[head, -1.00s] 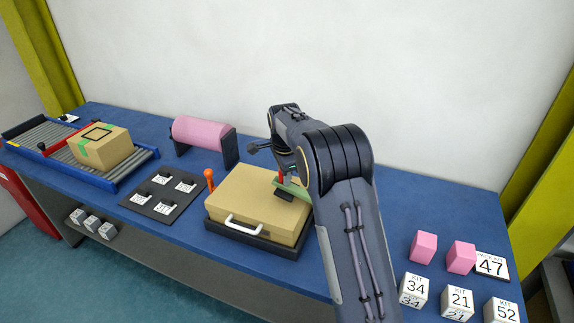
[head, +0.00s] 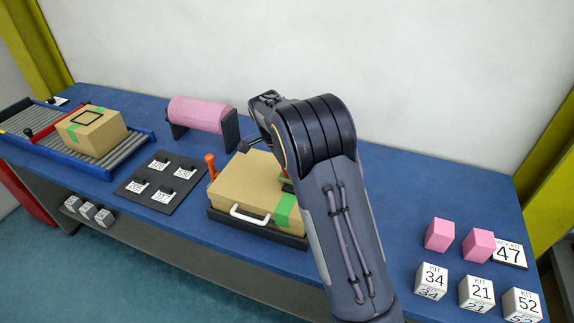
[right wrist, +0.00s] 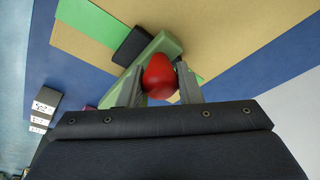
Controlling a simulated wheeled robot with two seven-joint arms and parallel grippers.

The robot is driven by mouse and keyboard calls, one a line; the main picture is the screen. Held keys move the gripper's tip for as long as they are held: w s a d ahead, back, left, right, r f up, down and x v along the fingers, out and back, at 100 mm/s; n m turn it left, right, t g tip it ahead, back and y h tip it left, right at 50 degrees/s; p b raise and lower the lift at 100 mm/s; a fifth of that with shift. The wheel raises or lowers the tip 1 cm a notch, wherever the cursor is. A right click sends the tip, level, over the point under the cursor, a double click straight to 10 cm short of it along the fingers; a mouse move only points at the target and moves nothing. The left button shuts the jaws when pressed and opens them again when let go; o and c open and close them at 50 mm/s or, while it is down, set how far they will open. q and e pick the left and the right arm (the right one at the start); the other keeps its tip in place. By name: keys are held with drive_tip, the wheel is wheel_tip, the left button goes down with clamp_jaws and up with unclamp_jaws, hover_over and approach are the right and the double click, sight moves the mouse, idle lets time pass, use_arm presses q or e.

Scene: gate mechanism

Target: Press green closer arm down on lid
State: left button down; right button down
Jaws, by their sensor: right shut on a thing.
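The tan lidded case (head: 240,190), with a white handle (head: 249,214) at its front, sits in a black tray on the blue bench. A green strip (head: 285,208) lies across its front right part and also shows in the right wrist view (right wrist: 88,18). The green closer arm (right wrist: 160,45) carries a red knob (right wrist: 160,77). My right gripper (right wrist: 162,85) is shut on the red knob, over the case. Whether the green arm touches the lid is unclear. My left gripper is out of view.
An orange-topped lever (head: 211,164) stands at the case's back left corner. A pink roller (head: 200,114) is behind. A black plate of numbered tags (head: 159,178) and a conveyor with a taped carton (head: 91,131) are left. Pink blocks (head: 440,235) and numbered cubes are right.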

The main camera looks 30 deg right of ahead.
drive_tip(key=c, duration=1.4)
unclamp_jaws()
drive_tip(key=shift+a+f, duration=0.1)
drive_tip(key=shift+f, duration=0.15)
drive_tip(key=shift+c, duration=0.2)
drive_tip(key=o, duration=0.4)
drive_tip(key=shift+r, duration=0.1)
drive_tip(key=b+v, duration=0.1)
drive_tip(key=v, duration=0.6)
drive_tip(key=shift+r, duration=0.35)
